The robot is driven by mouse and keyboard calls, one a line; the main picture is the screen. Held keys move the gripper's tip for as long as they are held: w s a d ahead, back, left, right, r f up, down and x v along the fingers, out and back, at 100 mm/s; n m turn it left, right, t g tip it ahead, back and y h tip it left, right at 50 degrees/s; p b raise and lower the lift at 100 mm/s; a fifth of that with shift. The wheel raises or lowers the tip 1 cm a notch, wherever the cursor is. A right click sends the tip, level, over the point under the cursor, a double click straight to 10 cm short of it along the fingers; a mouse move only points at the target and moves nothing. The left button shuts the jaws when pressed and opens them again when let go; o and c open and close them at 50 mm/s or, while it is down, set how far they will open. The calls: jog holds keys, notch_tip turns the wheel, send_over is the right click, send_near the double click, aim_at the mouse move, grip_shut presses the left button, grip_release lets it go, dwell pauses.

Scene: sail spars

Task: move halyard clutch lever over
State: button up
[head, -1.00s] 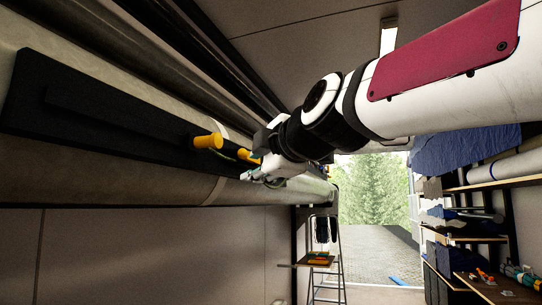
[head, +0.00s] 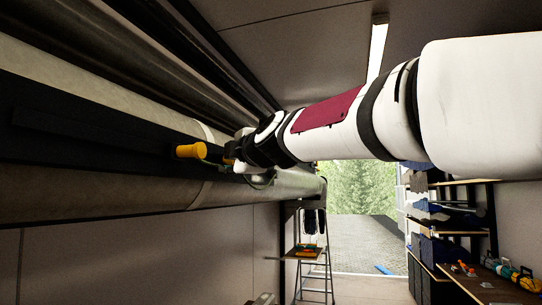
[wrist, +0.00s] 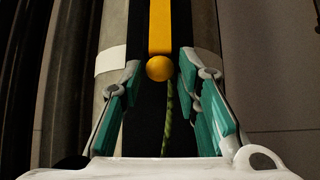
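The yellow lever (wrist: 159,28) with a round yellow knob (wrist: 159,68) at its end lies along a dark strip in the wrist view. My gripper (wrist: 160,62) is open, with one teal-padded finger on each side of the knob and gaps between. A green rope (wrist: 168,120) runs from near the knob toward my palm. In the head view, my gripper (head: 243,163) is beside the black panel (head: 80,145) on the spar. A yellow cylindrical handle (head: 189,150) stands out left of it. A small yellow part (head: 228,160) is mostly hidden by my gripper.
Long spars (head: 90,206) run along the left wall. A stepladder (head: 315,275) with a small shelf stands below and beyond my arm. Loaded shelves (head: 455,265) line the right side. The doorway (head: 360,215) behind is open, and the middle floor looks clear.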

jog(key=shift+w+a, duration=0.25)
jog(key=shift+w, duration=0.05)
jog(key=c, duration=0.6)
jog(key=shift+w+d, duration=0.1)
jog(key=shift+d+f+b, duration=0.1)
jog(key=shift+d+b, duration=1.45)
jog(key=shift+b, duration=0.45)
jog(key=shift+d, duration=0.1)
jog(key=shift+w+d+b, duration=0.15)
jog(key=shift+d+b, duration=1.3)
jog(key=shift+b, duration=0.95)
